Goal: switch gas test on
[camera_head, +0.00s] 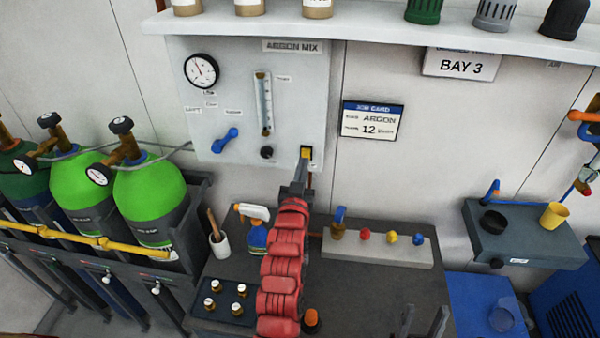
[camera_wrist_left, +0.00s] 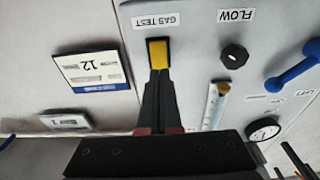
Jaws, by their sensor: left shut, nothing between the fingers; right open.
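The gas test switch is a yellow rocker (camera_head: 305,152) in a dark frame at the lower right corner of the white gas panel (camera_head: 205,70). In the left wrist view the yellow switch (camera_wrist_left: 158,53) sits beside the "GAS TEST" label (camera_wrist_left: 157,21). My left gripper (camera_head: 300,168) is shut and empty, its tips at the switch's edge. In the left wrist view the shut fingertips (camera_wrist_left: 157,78) overlap the switch's near end; contact and on/off state cannot be told. My right gripper (camera_head: 425,322) is open and empty over the bench at the bottom edge.
A black flow knob (camera_head: 267,152), a flow tube (camera_head: 264,105), a blue lever (camera_head: 225,140) and a gauge (camera_head: 201,71) share the panel. A spray bottle (camera_head: 255,228) stands close beside my left arm. Green cylinders (camera_head: 150,200) stand left.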

